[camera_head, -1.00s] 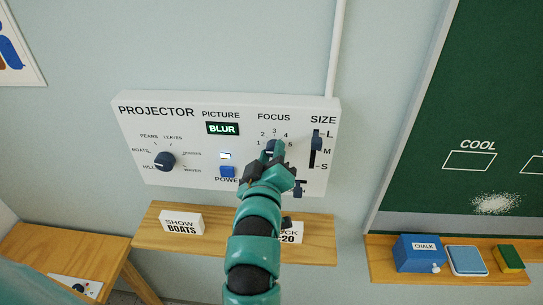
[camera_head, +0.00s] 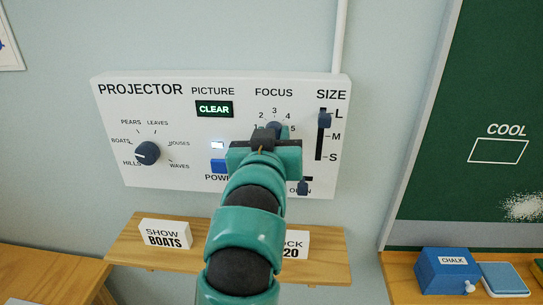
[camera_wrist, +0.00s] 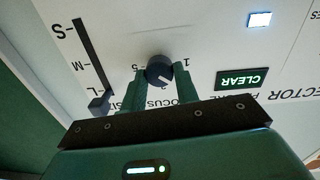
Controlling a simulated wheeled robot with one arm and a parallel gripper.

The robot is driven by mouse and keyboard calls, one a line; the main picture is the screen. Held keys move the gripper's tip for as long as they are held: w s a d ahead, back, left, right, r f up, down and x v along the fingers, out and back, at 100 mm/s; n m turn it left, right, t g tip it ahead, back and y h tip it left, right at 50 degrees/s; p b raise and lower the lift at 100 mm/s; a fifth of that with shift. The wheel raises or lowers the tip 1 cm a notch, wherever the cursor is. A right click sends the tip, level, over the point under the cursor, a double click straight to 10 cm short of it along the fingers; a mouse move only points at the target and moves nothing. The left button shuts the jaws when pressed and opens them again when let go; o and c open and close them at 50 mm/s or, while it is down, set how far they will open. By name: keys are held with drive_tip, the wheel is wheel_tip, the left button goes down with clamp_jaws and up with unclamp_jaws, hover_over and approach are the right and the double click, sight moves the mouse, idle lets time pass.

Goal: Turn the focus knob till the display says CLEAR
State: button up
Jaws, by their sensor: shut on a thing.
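The display (camera_head: 214,109) on the white projector panel reads CLEAR in green letters. It also shows upside down in the wrist view (camera_wrist: 241,79). The focus knob (camera_wrist: 159,68) is a round dark blue knob with a white pointer mark. In the wrist view its mark points to the lower right, on the side of the 1. My gripper (camera_wrist: 160,77) is shut on the knob, one green finger at each side. In the head view my gripper (camera_head: 267,143) is in front of the focus dial and hides most of it.
The size slider (camera_head: 324,120) is close on the right, its handle near L. The picture knob (camera_head: 147,153) and blue power button (camera_head: 218,166) are on the left. A wooden shelf (camera_head: 190,262) with two cards lies below. A chalkboard (camera_head: 480,80) is at the right.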

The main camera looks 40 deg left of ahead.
drive_tip(key=shift+m+b, duration=0.5)
drive_tip(key=shift+b, duration=0.15)
drive_tip(key=o, duration=1)
